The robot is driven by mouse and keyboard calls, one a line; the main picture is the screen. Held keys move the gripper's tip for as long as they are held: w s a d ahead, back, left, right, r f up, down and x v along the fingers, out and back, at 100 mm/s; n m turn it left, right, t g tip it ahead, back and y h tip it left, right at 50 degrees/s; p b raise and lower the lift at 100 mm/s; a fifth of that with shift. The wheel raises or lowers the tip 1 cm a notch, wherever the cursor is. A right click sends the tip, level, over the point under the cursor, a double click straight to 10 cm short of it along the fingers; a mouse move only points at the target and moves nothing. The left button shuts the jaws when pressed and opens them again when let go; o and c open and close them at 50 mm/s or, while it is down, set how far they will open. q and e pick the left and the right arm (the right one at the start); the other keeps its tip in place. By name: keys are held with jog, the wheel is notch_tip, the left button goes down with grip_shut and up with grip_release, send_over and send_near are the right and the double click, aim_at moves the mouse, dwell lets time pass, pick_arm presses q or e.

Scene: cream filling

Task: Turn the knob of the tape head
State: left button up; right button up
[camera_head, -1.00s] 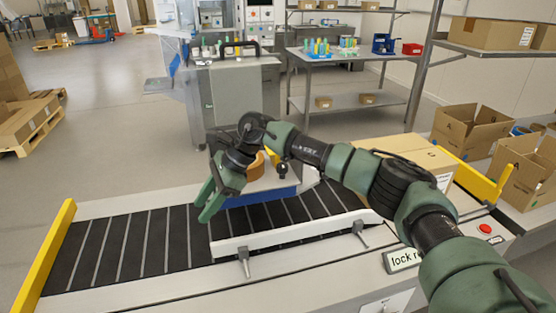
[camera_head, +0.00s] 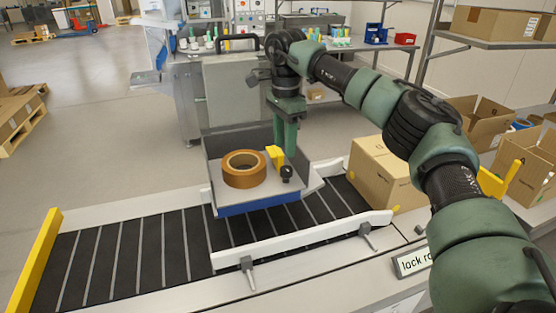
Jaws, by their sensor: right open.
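The tape head (camera_head: 215,165) is a grey and blue housing over the conveyor, with an orange-brown tape roll (camera_head: 244,169) in it. A small black knob (camera_head: 286,172) sticks up at its right front, beside a yellow part (camera_head: 275,155). My right gripper (camera_head: 285,148) points down with its green fingers just above and behind the knob. It is open and empty, and no contact with the knob is visible. My left gripper is out of view.
A black-slatted conveyor (camera_head: 110,250) runs below, with a white guide rail (camera_head: 300,241) along its near side. A closed carton (camera_head: 385,175) stands on its right part. A sign (camera_head: 412,261) is partly hidden by my right arm.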

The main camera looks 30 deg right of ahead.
aim_at(286, 168)
jog(key=shift+s+d+f, duration=0.15)
jog(key=shift+s+f, duration=0.05)
jog(key=shift+f, duration=0.4)
jog(key=f, duration=0.1)
jog(key=f+p, duration=0.1)
jog(key=f, duration=0.3)
jog(key=shift+s, duration=0.25)
jog(key=shift+w+f, duration=0.1)
jog(key=shift+f, duration=0.4)
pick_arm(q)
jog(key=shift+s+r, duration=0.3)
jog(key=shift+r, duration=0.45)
pick_arm(e)
grip_shut()
